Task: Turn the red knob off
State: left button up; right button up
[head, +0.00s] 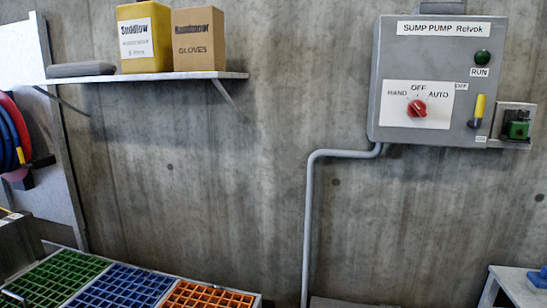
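The red knob (417,108) sits on a white label plate (431,118) marked HAND, OFF and AUTO, with OFF at the top. The plate is on the front of a grey wall box (443,60) labelled SUMP PUMP, in the upper right of the head view. The knob is too small to tell surely which mark it points at. Neither of my grippers shows in the head view, and nothing covers the knob.
The box also carries a green RUN lamp (482,57) and a yellow handle (480,107). A grey conduit (309,220) runs down below it. A shelf (150,77) holds a yellow container (143,38) and a GLOVES box (198,40). Coloured grates (120,287) lie lower left.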

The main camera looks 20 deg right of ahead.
aim_at(416, 108)
jog(key=z, duration=1.25)
